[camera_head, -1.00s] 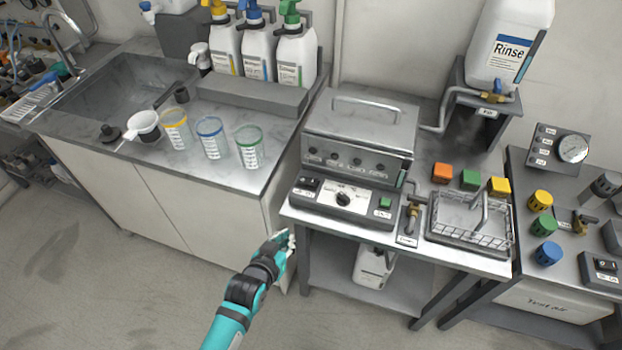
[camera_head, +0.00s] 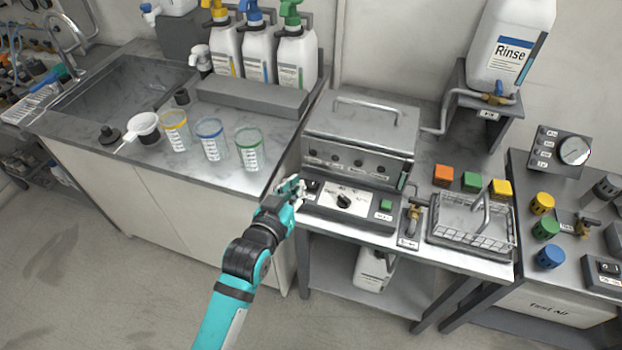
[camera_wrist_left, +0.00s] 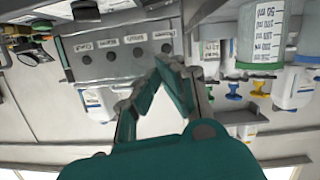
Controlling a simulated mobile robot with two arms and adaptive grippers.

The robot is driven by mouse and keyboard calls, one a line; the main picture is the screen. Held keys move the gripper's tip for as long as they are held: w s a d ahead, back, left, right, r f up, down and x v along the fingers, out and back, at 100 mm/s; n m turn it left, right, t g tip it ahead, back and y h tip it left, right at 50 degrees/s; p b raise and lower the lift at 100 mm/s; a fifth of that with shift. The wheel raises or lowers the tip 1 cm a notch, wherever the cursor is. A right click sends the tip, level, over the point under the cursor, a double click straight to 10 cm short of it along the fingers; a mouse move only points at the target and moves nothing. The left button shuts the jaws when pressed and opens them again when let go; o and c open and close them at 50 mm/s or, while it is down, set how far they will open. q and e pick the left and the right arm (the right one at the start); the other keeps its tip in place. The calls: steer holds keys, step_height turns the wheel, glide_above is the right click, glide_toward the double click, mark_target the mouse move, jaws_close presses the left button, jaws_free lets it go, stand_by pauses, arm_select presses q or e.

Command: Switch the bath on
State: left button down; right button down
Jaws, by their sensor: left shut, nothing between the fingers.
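The bath (camera_head: 360,135) is a grey metal box with a lidded top and a handle, on the table right of the sink counter. Its front control panel (camera_head: 362,208) carries a black dial (camera_head: 344,200) and a green button (camera_head: 386,204). A black switch (camera_head: 311,186) at the panel's left end is partly hidden by my left gripper (camera_head: 298,186). The gripper is shut and empty, right at that left end; I cannot tell whether it touches the switch. In the left wrist view the bath front (camera_wrist_left: 120,52) appears upside down beyond the closed fingers (camera_wrist_left: 160,75). My right gripper is not in view.
A wire basket (camera_head: 470,222) and orange, green and yellow blocks (camera_head: 471,180) stand right of the bath. A brass valve (camera_head: 412,219) is beside the panel. Measuring cups (camera_head: 212,138) stand on the sink counter to the left. A Rinse container (camera_head: 508,45) is at the back right.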

arm_select(q)
glide_above(311, 192)
steer(key=shift+s+a+f+p, duration=0.1)
steer(key=shift+a+f+p, duration=0.1)
steer(key=shift+f, duration=0.25)
steer(key=shift+s+a+f+p, duration=0.1)
steer(key=shift+a+f+p, duration=0.1)
steer(key=shift+f, duration=0.2)
steer(key=f, duration=0.3)
steer(key=shift+w+d+f, duration=0.1)
steer(key=shift+w+d, duration=0.15)
steer(key=shift+d, duration=0.1)
steer(key=shift+f, duration=0.5)
steer(key=shift+s, duration=0.1)
